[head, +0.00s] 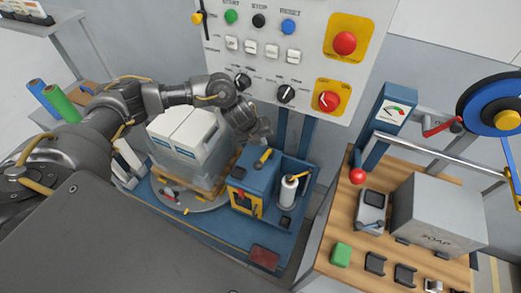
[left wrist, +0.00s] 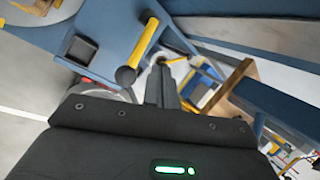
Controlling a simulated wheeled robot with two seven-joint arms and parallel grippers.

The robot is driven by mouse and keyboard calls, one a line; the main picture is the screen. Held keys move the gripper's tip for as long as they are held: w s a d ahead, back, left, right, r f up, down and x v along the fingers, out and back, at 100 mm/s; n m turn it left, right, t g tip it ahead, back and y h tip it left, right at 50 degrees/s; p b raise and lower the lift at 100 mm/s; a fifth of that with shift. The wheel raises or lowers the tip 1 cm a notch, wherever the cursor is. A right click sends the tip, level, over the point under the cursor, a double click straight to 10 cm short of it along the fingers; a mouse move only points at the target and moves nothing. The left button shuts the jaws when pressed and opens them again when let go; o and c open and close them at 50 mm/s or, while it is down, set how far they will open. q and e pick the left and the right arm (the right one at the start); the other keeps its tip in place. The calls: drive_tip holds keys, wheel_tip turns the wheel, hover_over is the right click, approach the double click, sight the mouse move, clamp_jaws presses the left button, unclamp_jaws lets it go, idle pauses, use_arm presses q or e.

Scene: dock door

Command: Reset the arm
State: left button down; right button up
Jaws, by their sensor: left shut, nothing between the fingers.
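My left arm comes in from the left in the head view and bends down in front of the control panel. Its gripper (head: 263,132) hangs above the blue box (head: 250,182) with a yellow-and-black handle (head: 263,158). In the left wrist view the fingers (left wrist: 161,82) are together with nothing between them. There the yellow handle (left wrist: 142,46) shows just beyond and left of the fingertips; I cannot tell whether they touch it. The panel (head: 225,45) carries a blue button (head: 289,26) under the label RESET. My right gripper is not in view.
White-topped crates (head: 185,132) stand on a pallet left of the blue box. A wooden bench (head: 330,215) at right holds a grey SOAP box (head: 440,215) and a red-knobbed lever (head: 357,175).

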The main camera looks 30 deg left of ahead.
use_arm(q)
drive_tip(key=s+d+n+t+h, duration=0.2)
drive_tip(key=s+d+n, duration=0.3)
drive_tip(key=d, duration=0.4)
drive_tip(key=s+d+n+t+h, duration=0.1)
drive_tip(key=s+d+n, duration=0.4)
drive_tip(key=d, duration=0.4)
drive_tip(key=s+a+f+n+g+y, duration=0.2)
drive_tip(key=s+a+f+n+y, duration=0.1)
drive_tip(key=s+a+n, duration=0.7)
drive_tip(key=s+a+f+n+g+y, duration=0.2)
drive_tip(key=s+a+n, duration=0.55)
drive_tip(key=s, duration=0.45)
wheel_tip(320, 180, down, 28)
drive_tip(key=s+d+f+g+b, duration=0.1)
drive_tip(key=b, duration=0.2)
drive_tip(key=s+a+f+g+b, duration=0.1)
drive_tip(key=s+a+f+b, duration=0.1)
drive_tip(key=s+f, duration=1.4)
drive_tip(key=shift+s+a+f+b, duration=0.3)
drive_tip(key=shift+a+f+b, duration=0.1)
drive_tip(key=shift+f, duration=0.45)
